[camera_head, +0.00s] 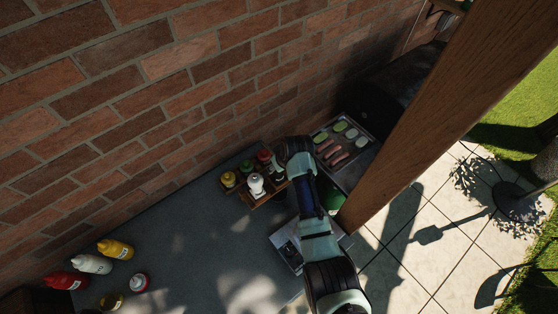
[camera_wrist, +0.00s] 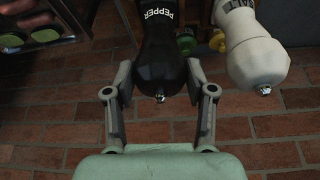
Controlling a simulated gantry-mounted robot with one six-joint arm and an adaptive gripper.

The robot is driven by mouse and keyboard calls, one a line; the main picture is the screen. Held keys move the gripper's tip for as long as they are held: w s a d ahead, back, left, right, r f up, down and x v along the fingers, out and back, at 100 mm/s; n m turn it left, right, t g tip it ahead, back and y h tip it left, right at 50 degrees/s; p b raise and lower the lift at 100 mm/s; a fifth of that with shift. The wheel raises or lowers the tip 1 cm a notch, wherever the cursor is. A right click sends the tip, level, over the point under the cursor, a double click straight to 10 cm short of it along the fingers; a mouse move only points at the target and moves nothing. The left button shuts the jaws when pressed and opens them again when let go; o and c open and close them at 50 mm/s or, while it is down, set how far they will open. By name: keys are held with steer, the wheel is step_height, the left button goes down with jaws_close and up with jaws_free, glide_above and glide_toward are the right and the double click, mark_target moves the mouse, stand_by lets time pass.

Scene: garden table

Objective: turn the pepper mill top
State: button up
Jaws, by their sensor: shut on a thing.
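The black pepper mill (camera_wrist: 160,55), lettered PEPPER, stands between the two fingers of my gripper (camera_wrist: 161,82) in the wrist view, its silver knob towards the camera. My gripper is shut on the pepper mill, with one finger on each side of its top.
A white salt mill (camera_wrist: 250,50) stands close on the right in the wrist view. Several small jars sit in a wooden rack (camera_head: 262,199) by the brick wall. Bottles (camera_head: 92,264) stand at the left; the table's middle (camera_head: 200,240) is clear.

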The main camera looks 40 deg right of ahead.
steer(key=shift+m+h+p, duration=0.4)
steer(key=shift+m+h, duration=0.1)
steer(key=shift+m, duration=0.7)
stand_by(0.6)
steer(key=o, duration=1.2)
steer(key=shift+r, duration=0.1)
steer(key=v, duration=1.1)
steer(key=shift+a+r, duration=0.15)
steer(key=shift+r, duration=0.25)
